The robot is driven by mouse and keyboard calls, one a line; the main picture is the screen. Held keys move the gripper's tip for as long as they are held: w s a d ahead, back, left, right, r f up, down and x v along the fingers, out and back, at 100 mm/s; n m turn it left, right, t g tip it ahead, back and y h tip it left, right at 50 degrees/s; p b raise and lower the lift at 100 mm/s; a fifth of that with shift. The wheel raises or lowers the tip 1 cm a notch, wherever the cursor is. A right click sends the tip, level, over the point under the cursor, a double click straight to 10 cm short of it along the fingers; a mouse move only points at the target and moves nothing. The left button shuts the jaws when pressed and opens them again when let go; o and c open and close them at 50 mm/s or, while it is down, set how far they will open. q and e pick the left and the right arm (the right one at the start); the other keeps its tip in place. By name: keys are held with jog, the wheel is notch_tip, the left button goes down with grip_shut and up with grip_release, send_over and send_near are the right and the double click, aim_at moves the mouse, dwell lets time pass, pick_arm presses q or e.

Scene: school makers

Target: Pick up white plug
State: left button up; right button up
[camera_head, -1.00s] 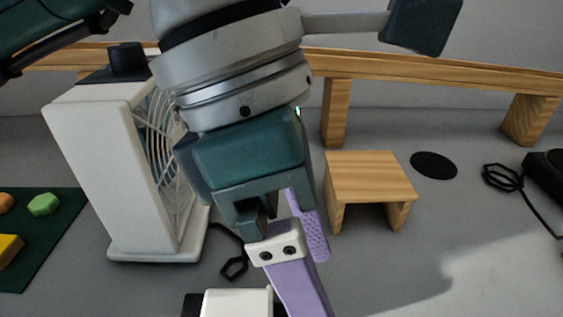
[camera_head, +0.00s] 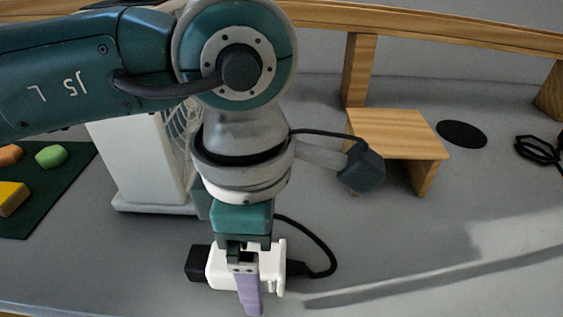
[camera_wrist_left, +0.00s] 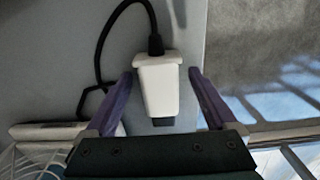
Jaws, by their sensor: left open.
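The white plug (camera_head: 217,270) lies on the grey table in the lower middle of the head view, with a dark block at its left end and a black cable at its right end. My left gripper (camera_head: 248,300) points down over it, and its lilac finger hides the plug's middle. In the left wrist view the plug (camera_wrist_left: 158,85) lies between the two separated fingers of the left gripper (camera_wrist_left: 162,95). A gap shows on each side of the plug. My right gripper is not in view.
A white fan (camera_head: 135,165) stands behind my arm to the left. A green mat (camera_head: 55,190) with coloured blocks is at far left. A small wooden stand (camera_head: 400,135) and a black disc (camera_head: 461,133) are behind right. The table's right front is mostly clear.

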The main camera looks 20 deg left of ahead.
pick_arm(q)
jog(key=shift+f, duration=0.15)
grip_shut()
dwell(0.6)
